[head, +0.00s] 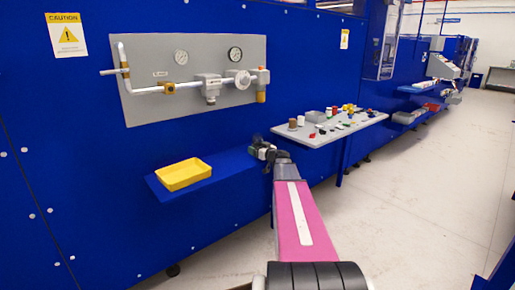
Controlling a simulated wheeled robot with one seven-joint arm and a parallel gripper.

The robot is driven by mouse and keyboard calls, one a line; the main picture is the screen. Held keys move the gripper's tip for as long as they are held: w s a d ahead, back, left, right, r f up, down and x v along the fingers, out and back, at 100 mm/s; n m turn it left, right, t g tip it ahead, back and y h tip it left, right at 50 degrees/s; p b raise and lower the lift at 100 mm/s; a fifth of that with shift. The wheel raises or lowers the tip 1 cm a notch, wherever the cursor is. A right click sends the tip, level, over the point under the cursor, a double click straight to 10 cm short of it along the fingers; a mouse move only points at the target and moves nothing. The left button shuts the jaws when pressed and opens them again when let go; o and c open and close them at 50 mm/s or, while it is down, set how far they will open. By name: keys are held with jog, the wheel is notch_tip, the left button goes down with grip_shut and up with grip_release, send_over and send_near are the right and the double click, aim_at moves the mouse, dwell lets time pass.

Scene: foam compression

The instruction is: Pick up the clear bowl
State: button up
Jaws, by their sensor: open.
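I cannot make out a clear bowl in this view. My gripper (258,143) is at the end of my pink arm, just above the right end of a blue shelf (226,166). It is small and dark here, its jaws are open, and I see nothing held in it. My gripper and wrist hide part of the shelf's right end, so I cannot tell whether something stands behind them.
A yellow tray (183,174) sits on the shelf's left part. A grey control panel (335,134) with colored knobs juts out to the right of my gripper. A gauge-and-pipe panel (195,110) is on the blue wall above. The floor (425,200) at right is clear.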

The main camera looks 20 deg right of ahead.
jog(key=c, duration=1.3)
jog(key=shift+r, duration=0.1)
